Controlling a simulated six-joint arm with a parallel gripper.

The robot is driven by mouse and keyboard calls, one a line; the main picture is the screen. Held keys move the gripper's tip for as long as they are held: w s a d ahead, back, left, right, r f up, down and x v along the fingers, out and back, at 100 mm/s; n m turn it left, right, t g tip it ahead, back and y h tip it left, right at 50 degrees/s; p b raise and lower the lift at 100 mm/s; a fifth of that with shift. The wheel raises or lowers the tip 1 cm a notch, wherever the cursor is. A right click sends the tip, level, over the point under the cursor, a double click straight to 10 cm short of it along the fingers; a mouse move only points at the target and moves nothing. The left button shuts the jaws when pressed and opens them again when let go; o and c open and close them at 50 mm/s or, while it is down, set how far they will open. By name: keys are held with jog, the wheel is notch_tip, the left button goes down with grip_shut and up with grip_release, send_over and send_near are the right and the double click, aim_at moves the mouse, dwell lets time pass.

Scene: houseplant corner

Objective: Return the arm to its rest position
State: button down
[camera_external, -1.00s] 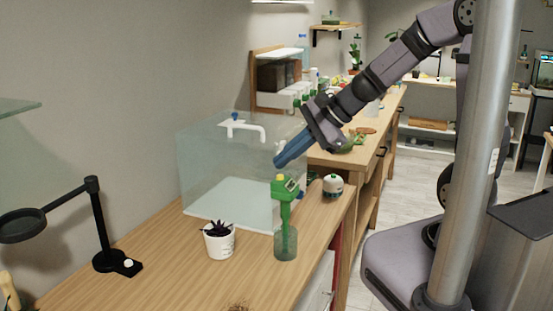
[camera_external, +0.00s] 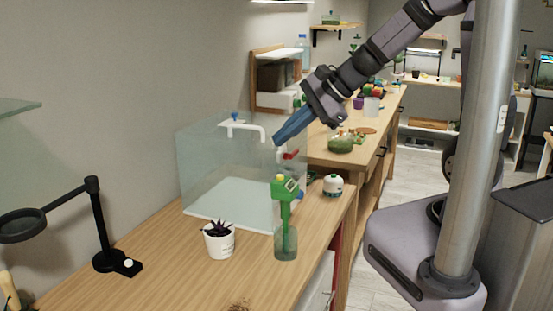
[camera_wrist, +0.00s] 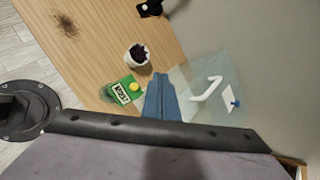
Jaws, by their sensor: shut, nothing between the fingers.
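My gripper (camera_external: 279,140) is shut and empty, its blue fingers pointing down and left in the external view. It is in the air by the right side of the glass tank (camera_external: 213,168), above the wooden bench. In the wrist view the blue fingers (camera_wrist: 158,82) are together, with nothing between them. The arm reaches from the upper right down to the gripper.
A green bottle-like device (camera_external: 285,215) stands in a clear cup below the gripper. A potted succulent (camera_external: 219,243), a black magnifier lamp (camera_external: 101,220) and a white round pot (camera_external: 333,185) share the bench (camera_external: 175,270).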

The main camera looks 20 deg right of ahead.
jog(key=s+d+f+n+g+h+b, duration=0.1)
jog(key=s+d+f+n+g+h, duration=0.1)
jog(key=s+d+f+n, duration=0.5)
jog(key=s+d+f+n+g+h+b, duration=0.1)
jog(key=s+d+f+n+g+h, duration=0.2)
jog(key=d, duration=0.9)
jog(key=s+f+n+h, duration=0.2)
jog(key=s+f+n, duration=0.2)
jog(key=s+n, duration=0.1)
jog(key=shift+d+n+h, duration=0.15)
jog(key=shift+n+h, duration=0.15)
